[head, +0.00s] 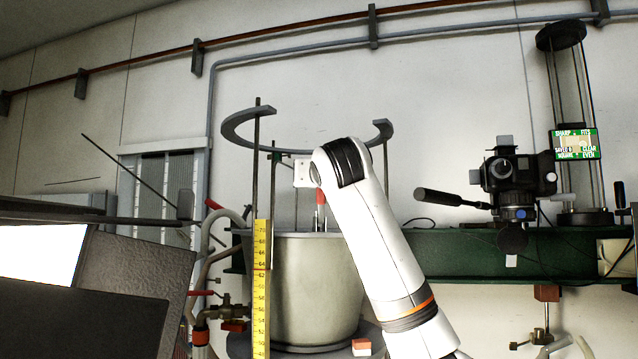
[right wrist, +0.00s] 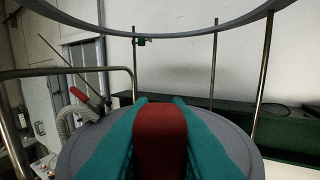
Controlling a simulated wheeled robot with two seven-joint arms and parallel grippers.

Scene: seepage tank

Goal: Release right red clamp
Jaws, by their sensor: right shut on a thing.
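The red clamp (right wrist: 160,140) stands in the middle of the right wrist view, over the tank's top. My right gripper (right wrist: 160,104) has its teal fingers on both sides of it and is shut on it. In the head view a small upright red piece (head: 320,196) shows above the tank (head: 312,285); it appears to be the same clamp. My white right arm hides most of the gripper there. Whether the clamp still presses on the rim cannot be told. My left gripper is not in view.
A grey ring (head: 240,124) on thin rods stands above the tank; it also arches over the right wrist view (right wrist: 190,32). A yellow scale (head: 261,290) stands at the tank's front left. A camera (head: 517,180) is at the right, by a green beam (head: 455,255).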

